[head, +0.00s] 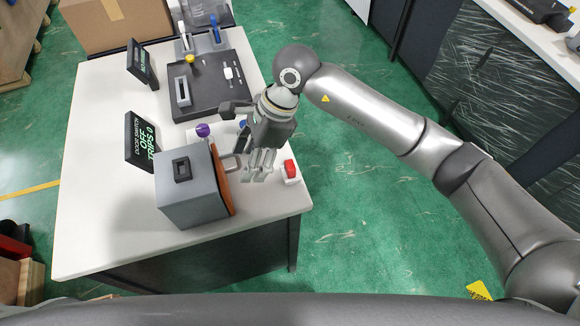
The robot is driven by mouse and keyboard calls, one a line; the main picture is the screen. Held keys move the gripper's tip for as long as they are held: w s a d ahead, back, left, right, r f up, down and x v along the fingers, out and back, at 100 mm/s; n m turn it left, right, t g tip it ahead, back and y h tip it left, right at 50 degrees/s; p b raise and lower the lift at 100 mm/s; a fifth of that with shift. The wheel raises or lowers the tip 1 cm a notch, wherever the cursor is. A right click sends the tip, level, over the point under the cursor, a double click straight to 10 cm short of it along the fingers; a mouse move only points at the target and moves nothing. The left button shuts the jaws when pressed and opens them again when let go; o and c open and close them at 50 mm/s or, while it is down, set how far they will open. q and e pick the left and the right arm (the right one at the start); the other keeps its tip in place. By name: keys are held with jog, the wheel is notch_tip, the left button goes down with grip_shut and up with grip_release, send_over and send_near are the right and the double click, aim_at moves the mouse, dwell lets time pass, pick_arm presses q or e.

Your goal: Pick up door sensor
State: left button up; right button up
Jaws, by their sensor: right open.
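The door sensor is not certain to pick out; small white pieces (229,73) on the dark mat (205,97) at the back of the table may be it. My right gripper (261,168) is open over the table's right side. It points down between the grey box with an orange door (190,190) and a red button on a white base (290,170). I see nothing held in it. The pieces on the mat lie behind it, apart from it. My left gripper is not in view.
A display (141,142) reads "DOOR SWITCH OFF TRIPS 0". Another display (141,65) stands behind it. A grey slotted block (182,92) and a yellow knob (190,58) are on the mat. A purple knob (203,130) is near my gripper. The white table's (90,215) left side is clear.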

jog(key=w+d+h, duration=0.1)
jog(key=d, duration=0.1)
jog(key=w+d+t+h, duration=0.1)
jog(key=w+d, duration=0.1)
jog(key=d, duration=0.1)
jog(key=w+d+h, duration=0.1)
jog(key=d+h, duration=0.1)
jog(key=d, duration=0.1)
jog(key=shift+w+f+t, duration=0.1)
jog(key=shift+w+t, duration=0.2)
jog(key=shift+w, duration=0.05)
jog(key=p, duration=0.2)
send_over(292, 164)
jog(key=shift+h, duration=0.3)
notch_tip(292, 164, down, 4)
jog(key=shift+f, duration=1.05)
notch_tip(292, 164, down, 4)
jog(key=shift+r+p, duration=0.25)
jog(key=shift+p, duration=0.85)
jog(key=shift+f, duration=0.55)
jog(key=c, duration=1)
jog(key=shift+r, duration=0.1)
